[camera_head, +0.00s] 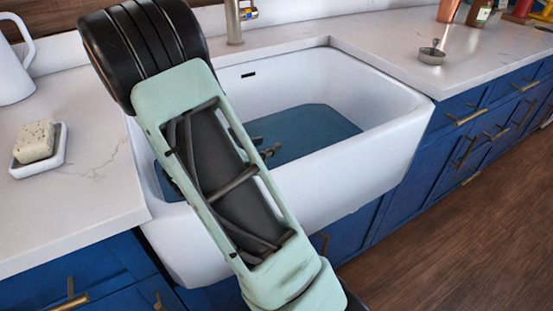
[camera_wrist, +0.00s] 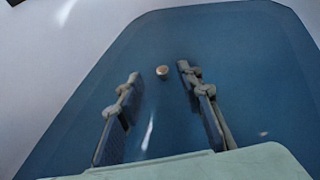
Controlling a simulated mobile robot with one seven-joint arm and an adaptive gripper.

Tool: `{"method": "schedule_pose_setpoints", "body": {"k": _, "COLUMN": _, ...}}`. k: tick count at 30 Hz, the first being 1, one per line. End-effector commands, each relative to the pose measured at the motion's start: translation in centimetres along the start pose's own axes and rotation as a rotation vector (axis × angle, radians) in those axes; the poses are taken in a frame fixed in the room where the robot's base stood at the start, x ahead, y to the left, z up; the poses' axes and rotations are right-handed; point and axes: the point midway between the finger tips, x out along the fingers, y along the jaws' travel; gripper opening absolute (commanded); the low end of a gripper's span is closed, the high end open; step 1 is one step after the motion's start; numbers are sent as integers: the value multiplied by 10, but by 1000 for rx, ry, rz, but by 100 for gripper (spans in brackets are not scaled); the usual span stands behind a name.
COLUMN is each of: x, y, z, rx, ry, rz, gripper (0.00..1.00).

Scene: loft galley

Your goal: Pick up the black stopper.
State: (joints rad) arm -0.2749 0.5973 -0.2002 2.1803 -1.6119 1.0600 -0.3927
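I cannot make out a clearly black stopper in either view. In the wrist view a small round thing with a pale top (camera_wrist: 162,71) shows in the blue area of the sink, between and beyond my fingertips. It is too small to tell whether it is a stopper or a drain. My gripper (camera_wrist: 158,82) is open, its two fingers well apart with nothing between them in contact. In the head view the arm reaches over the white sink (camera_head: 385,145) and hides most of the gripper; a finger part shows beside the arm, above the blue area (camera_head: 310,130).
Sink walls surround the gripper. A white dish (camera_head: 55,160) with a speckled soap bar (camera_head: 35,142) and a white jug (camera_head: 12,70) stand left. A metal strainer-like piece (camera_head: 431,56) lies on the right counter. The tap (camera_head: 233,22) stands behind. A small pale spot (camera_wrist: 263,134) shows right.

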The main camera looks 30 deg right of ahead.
Motion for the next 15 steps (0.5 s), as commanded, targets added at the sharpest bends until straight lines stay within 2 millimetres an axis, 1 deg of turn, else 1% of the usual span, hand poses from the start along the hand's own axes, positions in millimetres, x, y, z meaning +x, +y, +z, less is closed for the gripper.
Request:
{"method": "schedule_pose_setpoints", "body": {"k": 5, "x": 16, "y": -1, "z": -8, "rx": 1, "ry": -1, "rz": -2, "gripper": 33}}
{"method": "schedule_pose_setpoints", "body": {"k": 9, "x": 38, "y": -1, "z": -17, "rx": 2, "ry": 0, "rz": -3, "gripper": 33}}
{"method": "schedule_pose_setpoints", "body": {"k": 12, "x": 50, "y": 0, "z": -14, "rx": 3, "ry": 0, "rz": -1, "gripper": 33}}
{"method": "schedule_pose_setpoints", "body": {"k": 15, "x": 54, "y": 0, "z": -13, "rx": 3, "ry": 1, "rz": -1, "gripper": 33}}
